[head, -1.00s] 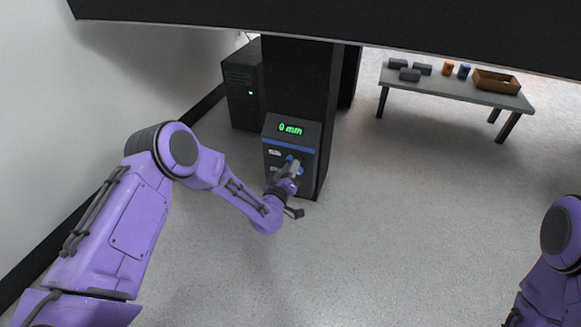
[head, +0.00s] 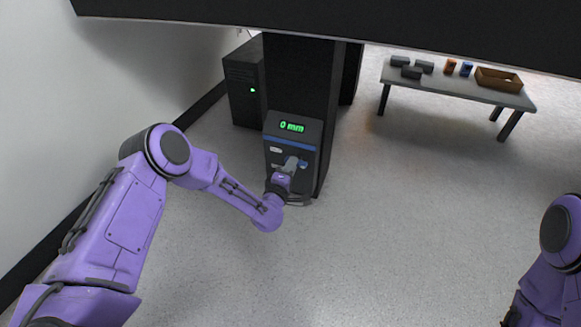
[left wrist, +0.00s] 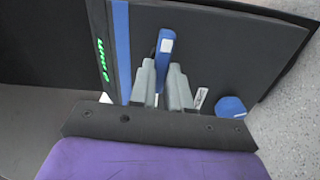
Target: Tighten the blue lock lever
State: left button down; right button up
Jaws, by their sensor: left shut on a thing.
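The dark instrument box (head: 310,137) with a green "0 mm" display (head: 292,127) and a blue stripe is mounted low on the black column. My left gripper (head: 291,163) is at its front face. The blue lock lever (left wrist: 166,44) lies between my left gripper's two grey fingers (left wrist: 162,72) in the left wrist view, and they are shut on it. Its free end sticks out past the fingertips. In the head view a bit of the lever (head: 303,163) shows right of the fingers; the rest is hidden. My right gripper is out of view.
A blue knob (left wrist: 231,107) sits on the same face, beside the fingers. A black cabinet (head: 243,85) stands left of the column. A grey bench (head: 450,88) with blocks, cans and a wooden tray (head: 498,80) is at the back right. The floor between is clear.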

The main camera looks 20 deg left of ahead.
pick_arm(q)
jog(key=shift+f+n, duration=0.1)
jog(key=shift+n, duration=0.2)
dwell(0.4)
jog(key=c, duration=1.1)
grip_release()
jog(key=s+p, duration=0.4)
jog(key=s, duration=0.6)
jog(key=shift+s+a, duration=0.15)
jog(key=shift+s, duration=0.2)
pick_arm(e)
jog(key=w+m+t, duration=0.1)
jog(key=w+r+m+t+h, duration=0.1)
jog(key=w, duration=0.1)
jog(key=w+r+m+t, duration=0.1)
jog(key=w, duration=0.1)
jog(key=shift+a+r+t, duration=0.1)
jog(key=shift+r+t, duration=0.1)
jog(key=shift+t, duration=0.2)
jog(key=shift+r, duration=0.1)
